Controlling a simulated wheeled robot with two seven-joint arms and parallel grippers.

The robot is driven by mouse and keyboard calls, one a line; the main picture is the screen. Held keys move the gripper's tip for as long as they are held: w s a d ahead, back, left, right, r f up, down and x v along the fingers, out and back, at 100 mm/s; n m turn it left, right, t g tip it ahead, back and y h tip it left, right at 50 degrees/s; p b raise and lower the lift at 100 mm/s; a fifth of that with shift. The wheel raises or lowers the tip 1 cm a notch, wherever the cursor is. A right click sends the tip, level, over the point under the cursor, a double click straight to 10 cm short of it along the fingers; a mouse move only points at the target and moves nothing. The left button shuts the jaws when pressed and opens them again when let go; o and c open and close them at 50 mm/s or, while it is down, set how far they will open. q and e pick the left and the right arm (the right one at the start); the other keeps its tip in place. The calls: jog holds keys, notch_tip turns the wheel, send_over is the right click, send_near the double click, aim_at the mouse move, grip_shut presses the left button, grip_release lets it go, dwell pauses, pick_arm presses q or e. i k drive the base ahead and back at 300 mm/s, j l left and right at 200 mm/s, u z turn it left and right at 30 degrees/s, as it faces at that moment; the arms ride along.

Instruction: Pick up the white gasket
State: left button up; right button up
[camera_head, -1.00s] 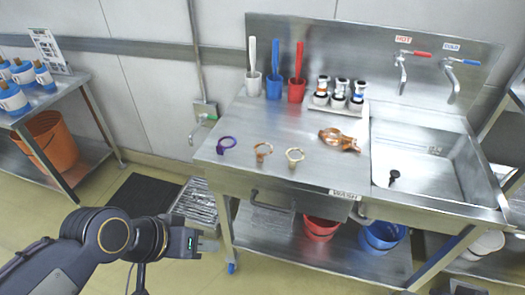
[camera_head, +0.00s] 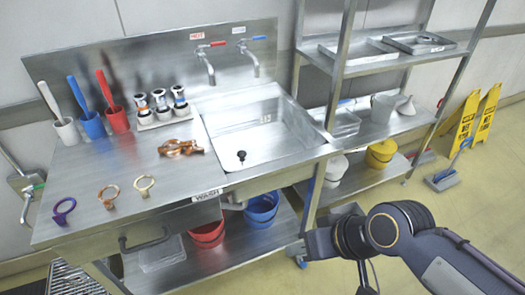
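The white gasket (camera_head: 145,184), a cream-white ring with a small tab, lies on the steel sink table's worktop (camera_head: 85,165) near its front edge. It is the rightmost of three rings; an orange ring (camera_head: 108,195) and a purple ring (camera_head: 64,210) lie to its left. My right gripper (camera_head: 298,249) is at the lower middle, beside the table's right front leg, well right of the white gasket and apart from it. Its fingers are small and seen from behind, so whether they are open cannot be told. My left gripper is not in view.
An orange-brown clamp (camera_head: 180,148) lies behind the gasket, near the sink basin (camera_head: 255,130). A steel shelf (camera_head: 375,125) stands right of the table. The worktop around the gasket is clear.

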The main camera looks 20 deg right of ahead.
aim_at(108, 205)
jog(key=i+l+u, duration=0.65)
jog(key=u, duration=1.1)
